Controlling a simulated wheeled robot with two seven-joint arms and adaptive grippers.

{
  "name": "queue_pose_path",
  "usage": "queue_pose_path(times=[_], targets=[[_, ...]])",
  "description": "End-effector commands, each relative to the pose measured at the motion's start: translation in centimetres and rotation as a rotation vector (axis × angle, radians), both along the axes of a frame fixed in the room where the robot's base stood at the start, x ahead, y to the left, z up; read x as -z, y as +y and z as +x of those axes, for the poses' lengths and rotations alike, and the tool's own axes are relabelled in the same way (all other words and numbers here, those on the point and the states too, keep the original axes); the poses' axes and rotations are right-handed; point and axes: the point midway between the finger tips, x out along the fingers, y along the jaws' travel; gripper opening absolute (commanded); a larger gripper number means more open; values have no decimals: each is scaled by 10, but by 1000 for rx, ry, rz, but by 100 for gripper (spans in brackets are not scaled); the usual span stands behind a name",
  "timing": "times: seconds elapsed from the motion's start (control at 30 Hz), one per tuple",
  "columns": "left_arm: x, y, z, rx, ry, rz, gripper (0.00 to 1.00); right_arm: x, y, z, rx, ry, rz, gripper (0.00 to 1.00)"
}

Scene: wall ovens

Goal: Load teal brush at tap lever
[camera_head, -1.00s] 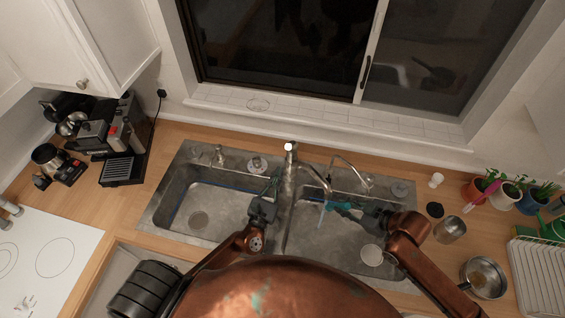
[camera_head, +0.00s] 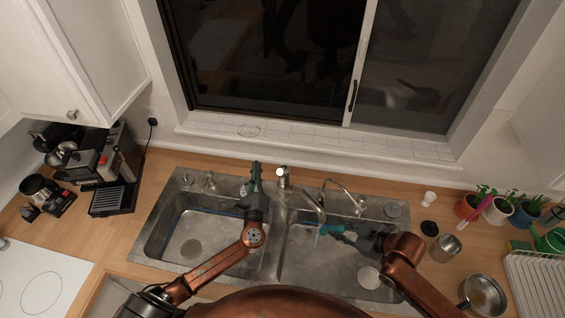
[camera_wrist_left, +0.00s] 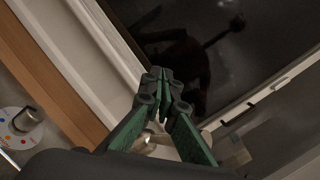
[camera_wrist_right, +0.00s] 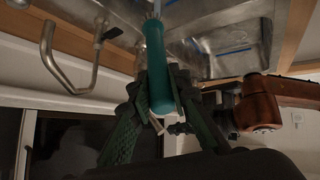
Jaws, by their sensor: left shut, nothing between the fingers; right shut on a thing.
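The teal brush (camera_wrist_right: 156,65) is in my right gripper (camera_wrist_right: 158,100), which is shut on its handle in the right wrist view. In the head view the brush (camera_head: 337,232) shows over the right basin, with my right gripper (camera_head: 358,237) beside the faucet. The tap lever is at the top of the faucet (camera_head: 283,178), at the sink's back middle. My left gripper (camera_head: 255,175) is shut and empty, raised just left of the faucet top. In the left wrist view its fingertips (camera_wrist_left: 163,82) are together, with the window behind.
The double sink has a left basin (camera_head: 190,230) and a right basin (camera_head: 310,262). A slim curved tap (camera_head: 345,193) stands right of the faucet. Metal pots (camera_head: 446,247), (camera_head: 483,294) and potted plants (camera_head: 497,208) stand at the right, a coffee machine (camera_head: 105,165) at the left.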

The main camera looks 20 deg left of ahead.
Motion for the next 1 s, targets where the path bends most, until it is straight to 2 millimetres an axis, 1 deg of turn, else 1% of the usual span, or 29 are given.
queue_pose_path(times=[0.03, 0.2, 0.33, 0.4, 0.47, 0.57, 0.7, 0.87, 1.0], targets=[[-9, 8, 19, -17, -18, -90, 0, 0, 0, 0, 0, 0, 0, 0], [-18, 35, 71, -101, -39, -408, 0, 0, 0, 0, 1, -1, 0, 0], [-18, 47, 105, -168, -32, -637, 0, 0, 0, 0, 0, 0, 0, 0], [-16, 51, 121, -206, -23, -755, 0, 0, 0, 0, 0, 0, 0, 0], [-13, 52, 133, -240, -10, -854, 0, 0, 0, 0, 0, 0, 0, 0], [-7, 49, 151, -297, 15, -1014, 0, 0, 0, 0, 0, 0, 0, 0], [-7, 34, 170, -392, 48, -1222, 0, 0, 0, 0, 0, 0, 0, 0], [-13, 14, 181, -535, 87, -1423, 0, 0, 0, 0, 0, 0, 0, 0], [-24, -7, 180, -685, 118, -1570, 0, 0, 0, 0, 0, 0, 0, 0]])
